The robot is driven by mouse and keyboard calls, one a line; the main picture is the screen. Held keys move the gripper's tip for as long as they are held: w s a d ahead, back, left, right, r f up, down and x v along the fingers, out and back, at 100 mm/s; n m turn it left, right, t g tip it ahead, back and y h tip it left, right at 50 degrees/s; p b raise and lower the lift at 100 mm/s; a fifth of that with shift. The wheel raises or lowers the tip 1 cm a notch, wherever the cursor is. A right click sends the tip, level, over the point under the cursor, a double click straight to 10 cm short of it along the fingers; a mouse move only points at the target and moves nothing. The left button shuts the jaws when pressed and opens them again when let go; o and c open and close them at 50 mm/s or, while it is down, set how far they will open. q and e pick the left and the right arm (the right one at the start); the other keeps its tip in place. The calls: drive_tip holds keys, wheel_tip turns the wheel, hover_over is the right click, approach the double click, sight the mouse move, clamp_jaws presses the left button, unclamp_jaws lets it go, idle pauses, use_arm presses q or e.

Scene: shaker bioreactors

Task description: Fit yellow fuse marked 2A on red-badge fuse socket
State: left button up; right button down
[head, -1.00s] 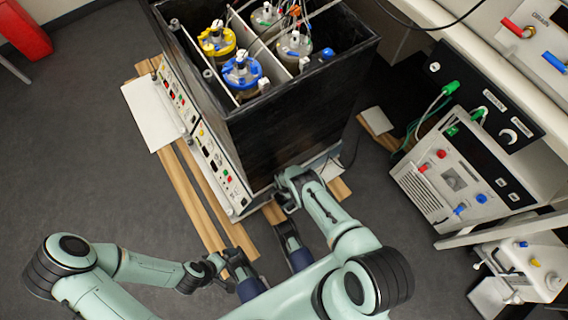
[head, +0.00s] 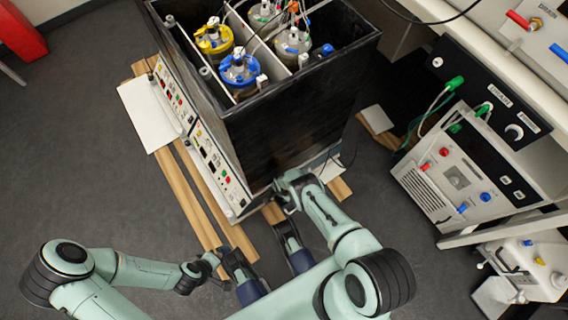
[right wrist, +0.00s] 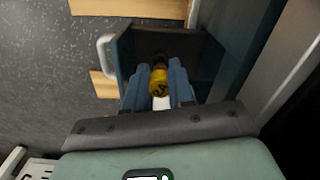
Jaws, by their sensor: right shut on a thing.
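The yellow fuse (right wrist: 159,82) is held between the two blue fingers of my right gripper (right wrist: 158,92); its dark marking is too small to read for certain. In the right wrist view it is in front of a dark recessed panel (right wrist: 190,48), and I cannot tell whether it touches anything there. In the head view my right gripper (head: 284,196) is low against the near side of the black cabinet (head: 290,125), and the fuse is hidden. My left gripper (head: 214,268) is low, left of the cabinet's near corner; its fingers are unclear. No red-badge socket can be made out.
Control panels (head: 215,165) line the cabinet's left face. Bioreactor vessels with yellow (head: 213,38) and blue (head: 239,69) lids stand inside it. Wooden planks (head: 190,205) lie on the floor. A bench with a power supply (head: 460,180) is at right.

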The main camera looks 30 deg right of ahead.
drive_tip(key=shift+f+b, duration=1.05)
drive_tip(key=shift+b, duration=0.1)
idle(1.6)
drive_tip(key=c, duration=0.9)
unclamp_jaws()
drive_tip(key=shift+s, duration=0.1)
